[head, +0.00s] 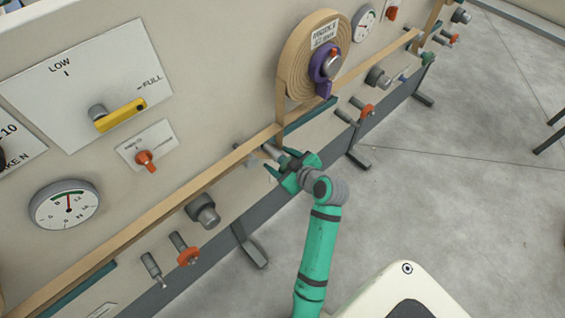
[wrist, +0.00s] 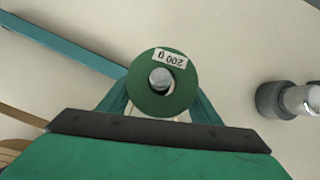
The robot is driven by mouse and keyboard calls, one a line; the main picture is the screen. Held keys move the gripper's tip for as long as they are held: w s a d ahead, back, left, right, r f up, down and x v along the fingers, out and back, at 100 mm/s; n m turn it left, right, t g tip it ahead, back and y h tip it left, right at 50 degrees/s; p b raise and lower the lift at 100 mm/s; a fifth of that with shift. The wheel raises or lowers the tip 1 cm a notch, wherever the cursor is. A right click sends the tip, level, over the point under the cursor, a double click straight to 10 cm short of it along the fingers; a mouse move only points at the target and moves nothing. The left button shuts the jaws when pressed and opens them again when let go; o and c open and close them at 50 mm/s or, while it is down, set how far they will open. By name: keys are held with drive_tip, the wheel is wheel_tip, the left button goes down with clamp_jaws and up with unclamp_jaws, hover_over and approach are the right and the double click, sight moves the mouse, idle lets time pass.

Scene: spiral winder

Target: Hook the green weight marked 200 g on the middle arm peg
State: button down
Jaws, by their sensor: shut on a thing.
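The green weight (wrist: 146,100), a thick ring with a white label reading 200 g, sits between the two teal fingers of my gripper (wrist: 160,105) in the wrist view. My gripper is shut on it. A round grey end shows in the ring's centre; I cannot tell whether it is a peg. In the head view my gripper (head: 273,161) is close to the machine panel, just below the tan strip. The weight cannot be made out there. A teal arm (head: 310,114) slants up right from beside my gripper; it also seems to show in the wrist view (wrist: 62,41).
A grey cylindrical fitting (wrist: 272,100) stands right of the weight in the wrist view. In the head view, an orange-red weight (head: 188,257) hangs lower left and another (head: 367,110) to the right. The tan strip (head: 200,180) runs along the panel. Open floor (head: 440,190) lies right.

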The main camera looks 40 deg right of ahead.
drive_tip(key=shift+f, duration=0.15)
drive_tip(key=shift+s+d, duration=0.3)
drive_tip(key=shift+d, duration=0.25)
drive_tip(key=shift+w+a, duration=0.1)
drive_tip(key=shift+a, duration=0.05)
